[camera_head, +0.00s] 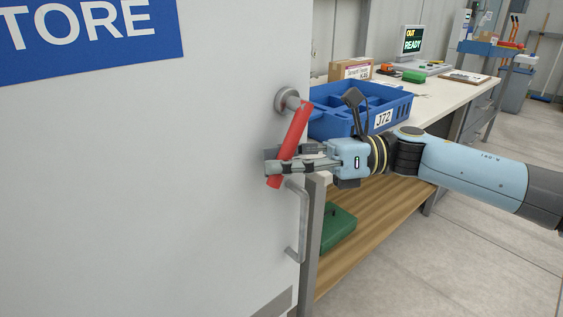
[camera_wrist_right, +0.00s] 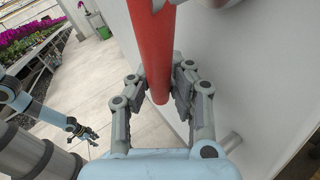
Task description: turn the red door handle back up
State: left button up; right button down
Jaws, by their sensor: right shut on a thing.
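The red door handle (camera_head: 294,133) is on the white door (camera_head: 150,170), joined to a round grey boss near the door's right edge. It slants steeply down, its free end low and to the left. My right gripper (camera_head: 279,168) reaches in from the right and is shut on the handle near its lower end. In the right wrist view the red handle (camera_wrist_right: 155,55) runs down between the two fingers of the right gripper (camera_wrist_right: 162,88), its end showing just past the fingertips. My left gripper (camera_wrist_right: 85,133) shows small at the lower left of the right wrist view, its jaws too small to judge.
A grey pull bar (camera_head: 301,222) is on the door below the handle. Behind the door edge stands a bench (camera_head: 452,92) with a blue crate (camera_head: 345,125) labelled J72, close behind my right wrist. A green case (camera_head: 338,226) lies on the wooden lower shelf (camera_head: 375,225).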

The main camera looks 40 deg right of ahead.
jog(key=shift+a, duration=0.15)
jog(key=shift+a+r+m+t+y+b, duration=0.15)
jog(key=shift+a+m+t+y+b, duration=0.15)
jog(key=shift+y+b, duration=0.25)
jog(key=shift+a+r+m+t+y+b, duration=0.35)
jog(key=shift+a+m+t+y+b, duration=0.15)
jog(key=shift+y+b, duration=0.05)
jog(key=r+m+t+y, duration=0.1)
jog(key=m, duration=0.1)
jog(key=a+r+m+t+b, duration=0.1)
jog(key=r+t, duration=0.1)
jog(key=a+r+m+t+y+b, duration=0.1)
jog(key=m+t, duration=0.1)
jog(key=shift+s+a+r+m+y, duration=0.15)
jog(key=shift+m+y, duration=0.15)
jog(key=shift+a+r+m+t, duration=0.1)
jog(key=shift+r+m+t, duration=0.45)
jog(key=shift+m+t, duration=0.55)
jog(key=shift+r+m+t+h, duration=0.35)
jog(key=shift+m+t, duration=0.3)
jog(key=shift+t, duration=0.1)
jog(key=shift+r+m+t+h, duration=0.3)
jog(key=shift+m+t+h, duration=0.05)
jog(key=shift+m+t, duration=0.35)
jog(key=shift+r+t, duration=0.1)
jog(key=shift+t, duration=0.15)
